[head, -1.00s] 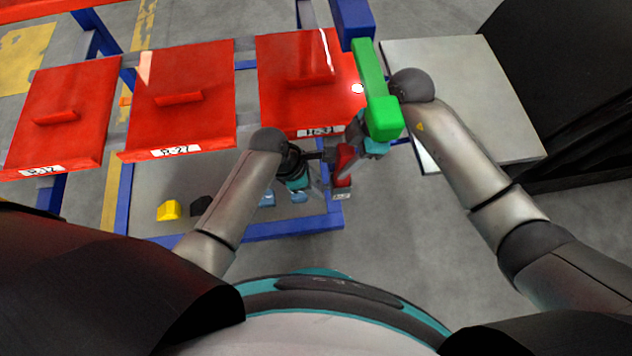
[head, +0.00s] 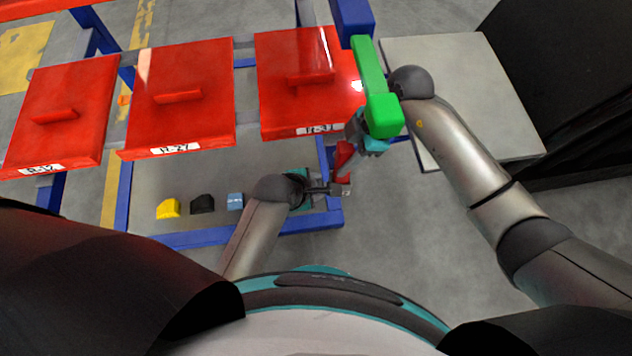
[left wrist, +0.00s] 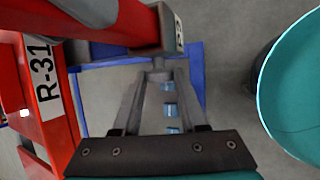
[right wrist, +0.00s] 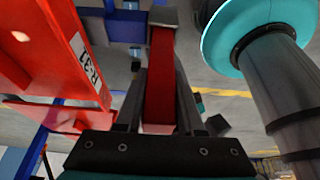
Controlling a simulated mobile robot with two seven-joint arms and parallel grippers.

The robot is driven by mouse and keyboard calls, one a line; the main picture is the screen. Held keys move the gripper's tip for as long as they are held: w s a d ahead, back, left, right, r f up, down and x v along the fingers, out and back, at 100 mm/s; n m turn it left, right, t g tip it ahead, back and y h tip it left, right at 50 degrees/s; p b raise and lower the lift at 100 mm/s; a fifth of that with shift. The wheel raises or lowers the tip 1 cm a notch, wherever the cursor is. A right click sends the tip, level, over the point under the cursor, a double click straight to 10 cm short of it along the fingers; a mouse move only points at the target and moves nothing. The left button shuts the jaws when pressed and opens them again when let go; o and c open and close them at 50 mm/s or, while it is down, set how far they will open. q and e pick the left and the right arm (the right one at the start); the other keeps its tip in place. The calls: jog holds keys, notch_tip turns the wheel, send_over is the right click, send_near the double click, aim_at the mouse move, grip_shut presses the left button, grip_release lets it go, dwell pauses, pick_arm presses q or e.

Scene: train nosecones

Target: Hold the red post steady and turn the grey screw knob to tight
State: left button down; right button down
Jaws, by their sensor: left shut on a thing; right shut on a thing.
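The red post (head: 345,157) hangs below the green beam in the head view, slightly tilted, with a grey end piece (head: 346,189) at its bottom. My right gripper (right wrist: 161,75) is shut around the red post (right wrist: 160,85), which runs between its fingers in the right wrist view. My left gripper (head: 328,188) is at the post's lower end. In the left wrist view its fingers (left wrist: 160,76) close on a small grey knob beside the post's grey end block (left wrist: 160,32). The knob is mostly hidden by the fingertips.
Red panels (head: 180,97) on a blue frame (head: 245,239) stand to the left; the R-31 panel (head: 300,85) is nearest the post. A green beam (head: 372,75) is above my right gripper. Yellow (head: 168,209), black (head: 203,204) and blue (head: 235,201) blocks lie lower left.

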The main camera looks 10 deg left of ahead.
pick_arm(q)
jog(key=shift+c, duration=2.4)
grip_release()
jog(key=v, duration=1.2)
